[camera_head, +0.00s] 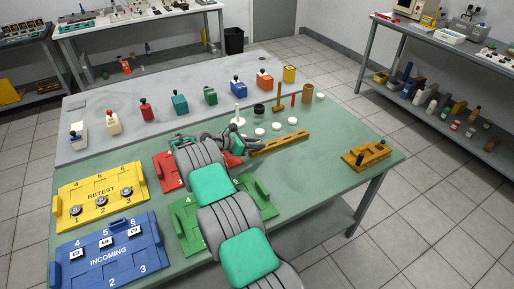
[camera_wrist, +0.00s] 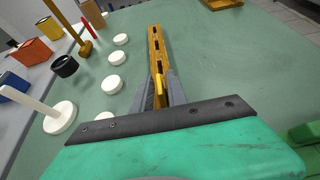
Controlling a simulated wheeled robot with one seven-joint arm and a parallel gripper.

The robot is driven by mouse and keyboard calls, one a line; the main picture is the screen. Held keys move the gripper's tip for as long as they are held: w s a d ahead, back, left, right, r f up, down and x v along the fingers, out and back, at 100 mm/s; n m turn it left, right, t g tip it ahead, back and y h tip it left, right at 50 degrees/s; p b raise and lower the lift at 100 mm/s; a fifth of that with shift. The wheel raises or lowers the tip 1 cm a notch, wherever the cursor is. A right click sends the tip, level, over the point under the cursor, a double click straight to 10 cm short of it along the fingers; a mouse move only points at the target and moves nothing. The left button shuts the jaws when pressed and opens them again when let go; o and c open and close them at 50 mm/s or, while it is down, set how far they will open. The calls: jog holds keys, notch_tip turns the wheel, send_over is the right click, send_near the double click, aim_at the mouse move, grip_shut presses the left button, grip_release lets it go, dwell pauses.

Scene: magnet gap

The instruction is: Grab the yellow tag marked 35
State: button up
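A narrow yellow piece (camera_wrist: 160,90) shows between the two fingers of my gripper (camera_wrist: 160,86) in the wrist view. It may be the tag; no number can be read on it. The fingers lie close along both its sides, and whether they press on it is unclear. A slotted orange-brown rack (camera_wrist: 155,40) runs away from the fingertips, with dark slots along its top. In the head view the rack (camera_head: 285,142) lies on the green table top, and my gripper (camera_head: 243,143) is at its left end, partly hidden by my arm.
White discs (camera_wrist: 115,58) lie left of the rack, near a white peg on a round base (camera_wrist: 60,117) and a black ring (camera_wrist: 65,66). A wooden block (camera_head: 366,155) stands at the right. Yellow (camera_head: 100,196) and blue (camera_head: 110,250) trays lie at left.

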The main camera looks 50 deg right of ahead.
grip_shut()
dwell(0.4)
